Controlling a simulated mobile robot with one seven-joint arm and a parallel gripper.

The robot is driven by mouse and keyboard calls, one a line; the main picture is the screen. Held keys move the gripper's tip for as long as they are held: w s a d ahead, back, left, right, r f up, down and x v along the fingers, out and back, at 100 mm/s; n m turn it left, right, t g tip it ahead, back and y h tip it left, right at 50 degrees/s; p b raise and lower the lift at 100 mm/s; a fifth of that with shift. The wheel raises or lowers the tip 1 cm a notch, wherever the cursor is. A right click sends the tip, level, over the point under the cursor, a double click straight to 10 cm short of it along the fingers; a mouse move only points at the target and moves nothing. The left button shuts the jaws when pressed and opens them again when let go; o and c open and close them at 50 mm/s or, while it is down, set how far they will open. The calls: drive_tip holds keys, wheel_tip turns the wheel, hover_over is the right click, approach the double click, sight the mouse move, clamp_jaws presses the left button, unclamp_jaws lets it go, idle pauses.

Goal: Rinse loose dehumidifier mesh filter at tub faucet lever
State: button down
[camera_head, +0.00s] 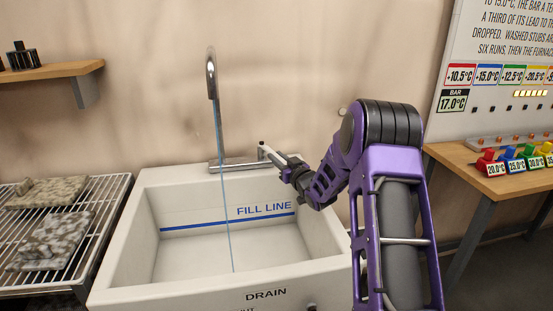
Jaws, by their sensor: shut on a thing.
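The faucet (211,72) has a tall curved metal spout on the back wall above a white tub (125,240) marked with a blue fill line. A thin blue-tinted stream of water (222,170) falls from the spout into the tub. The faucet lever (263,147) is at the right end of the metal base. My gripper (276,160) reaches in from the right and is shut on the lever, with its fingers partly hiding it. I see no mesh filter in this view.
A wire rack (104,190) with two stone-like slabs (50,238) stands left of the tub. A wooden shelf (60,70) is at upper left. A bench (465,165) with coloured tagged blocks (515,160) and a printed board (500,60) are at right. The tub interior looks clear.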

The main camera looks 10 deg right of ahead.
drive_tip(key=c, duration=0.7)
unclamp_jaws()
drive_tip(key=v, duration=0.7)
drive_tip(key=shift+s+d, duration=0.1)
drive_tip(key=shift+s, duration=0.15)
